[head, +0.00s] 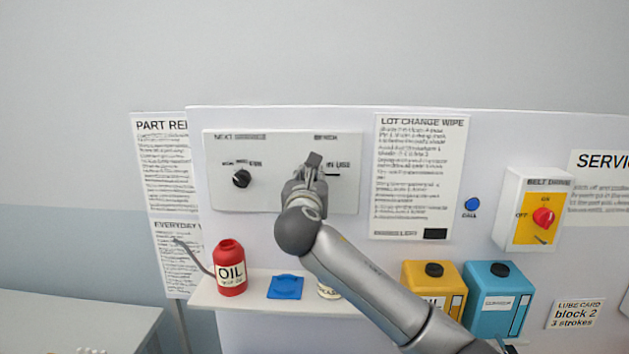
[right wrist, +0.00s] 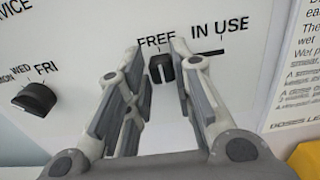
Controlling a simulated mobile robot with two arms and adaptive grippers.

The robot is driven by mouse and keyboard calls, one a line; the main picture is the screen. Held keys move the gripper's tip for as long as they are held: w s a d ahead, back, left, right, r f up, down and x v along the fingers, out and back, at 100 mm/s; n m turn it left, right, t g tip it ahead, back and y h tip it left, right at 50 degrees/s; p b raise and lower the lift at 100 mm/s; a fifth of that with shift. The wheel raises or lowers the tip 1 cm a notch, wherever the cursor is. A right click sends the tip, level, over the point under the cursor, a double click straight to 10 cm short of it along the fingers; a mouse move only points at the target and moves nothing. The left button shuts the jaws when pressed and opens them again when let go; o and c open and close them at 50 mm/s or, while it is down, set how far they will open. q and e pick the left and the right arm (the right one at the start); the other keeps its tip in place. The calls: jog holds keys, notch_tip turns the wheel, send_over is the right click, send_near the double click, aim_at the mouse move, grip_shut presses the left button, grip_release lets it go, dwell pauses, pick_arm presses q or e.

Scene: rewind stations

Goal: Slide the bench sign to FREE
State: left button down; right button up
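The bench sign is a slider on a white wall panel (head: 230,197). In the right wrist view its black slider knob (right wrist: 161,68) sits below the word FREE, at the left end of a dark slot (right wrist: 210,52) that runs right under IN USE. My right gripper (right wrist: 157,50) is open, with one finger on each side of the knob and gaps visible between fingers and knob. In the head view my right gripper (head: 314,162) is in front of the panel and hides the knob and the FREE label. My left gripper is not in view.
A black dial (head: 241,178) is on the same panel, left of the slider. A lot change wipe sheet (head: 420,175) hangs to the right. Below, a shelf (head: 250,300) holds a red oil bottle (head: 231,268) and a blue item (head: 285,287). A belt drive switch (head: 542,216) is further right.

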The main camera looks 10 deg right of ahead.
jog(key=o, duration=0.3)
jog(key=shift+a, duration=0.3)
jog(key=shift+d, duration=0.15)
jog(key=s+a, duration=0.2)
jog(key=s, duration=0.9)
jog(key=shift+s+a, duration=0.3)
jog(key=shift+s, duration=0.05)
jog(key=shift+f, duration=0.1)
